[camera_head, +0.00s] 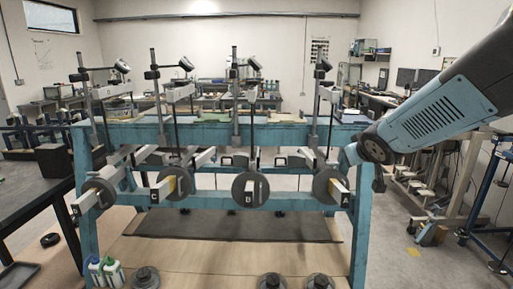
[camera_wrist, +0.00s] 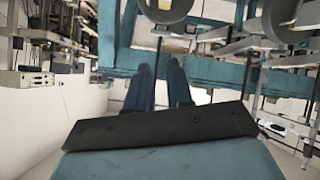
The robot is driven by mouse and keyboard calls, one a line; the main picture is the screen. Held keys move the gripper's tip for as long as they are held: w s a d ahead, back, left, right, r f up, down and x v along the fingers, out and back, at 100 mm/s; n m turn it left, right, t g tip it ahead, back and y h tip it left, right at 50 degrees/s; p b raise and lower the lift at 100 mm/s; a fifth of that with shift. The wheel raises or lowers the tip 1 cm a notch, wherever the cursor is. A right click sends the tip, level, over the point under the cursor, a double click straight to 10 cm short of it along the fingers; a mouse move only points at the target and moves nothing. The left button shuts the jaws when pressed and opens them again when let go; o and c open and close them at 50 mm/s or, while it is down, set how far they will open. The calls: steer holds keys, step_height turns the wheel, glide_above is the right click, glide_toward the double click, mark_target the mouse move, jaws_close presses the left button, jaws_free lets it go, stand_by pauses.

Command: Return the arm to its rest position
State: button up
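My arm (camera_head: 430,118) reaches in from the upper right of the head view, a blue-grey link ending in a dark joint beside the right end of the blue lever frame (camera_head: 357,225). My gripper (camera_wrist: 159,68) shows in the wrist view, with two blue fingers standing apart and nothing between them. I cannot make out its fingers in the head view. The wrist picture looks upside down, with parts of the lever frame (camera_wrist: 215,72) beyond the fingers.
The frame carries several levers with round grey discs, including a middle disc (camera_head: 250,189) by a plate marked B. Round dark weights (camera_head: 146,278) stand on the wooden base. A dark table (camera_head: 28,195) is at left.

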steer(key=s+a+m+g, duration=0.1)
steer(key=s+g, duration=0.2)
steer(key=s, duration=0.8)
steer(key=s+a+r+m+g+y, duration=0.1)
steer(key=s+a+g, duration=0.1)
steer(key=s, duration=0.9)
steer(key=shift+a+m+g, duration=0.2)
steer(key=shift+m+g, duration=0.2)
steer(key=shift+o, duration=0.2)
steer(key=shift+r, duration=0.1)
